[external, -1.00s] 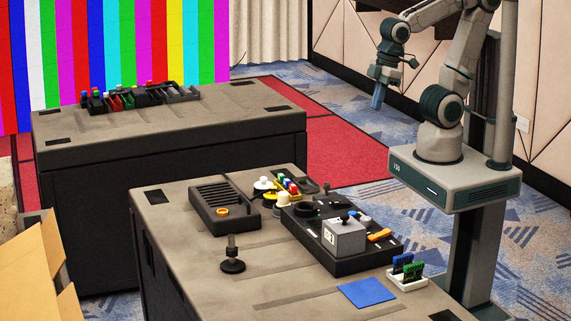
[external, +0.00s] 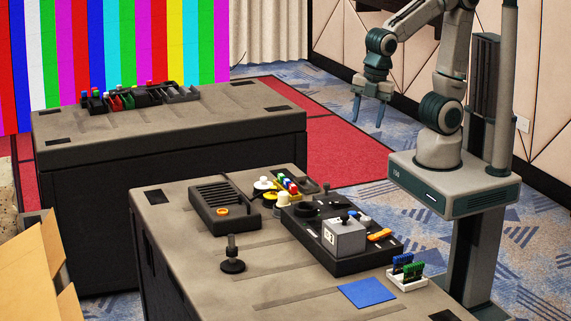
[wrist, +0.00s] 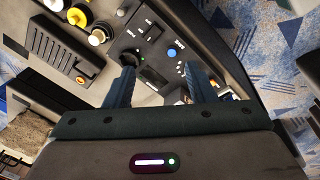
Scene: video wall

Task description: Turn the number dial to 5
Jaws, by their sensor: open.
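The control panel (external: 325,262) is a black slab on the near dark table. On it stands a grey box (external: 346,238) with a white number display (external: 330,237) on its side and a small dark knob on top. I cannot read the number surely. A round black dial (external: 306,208) sits at the panel's far left, and a round black knob (wrist: 131,57) shows in the wrist view. I cannot tell surely which is the number dial. My gripper (external: 369,113) is open and empty, pointing down in the air, beyond and above the panel. Its fingers (wrist: 158,75) partly cover the panel in the wrist view.
A black slotted box (external: 224,206) with an orange button stands left of the panel. A dark lever (external: 232,260), yellow and white knobs (external: 265,186), a blue square (external: 366,293) and a white holder (external: 407,281) are also on the table. The air around my gripper is clear.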

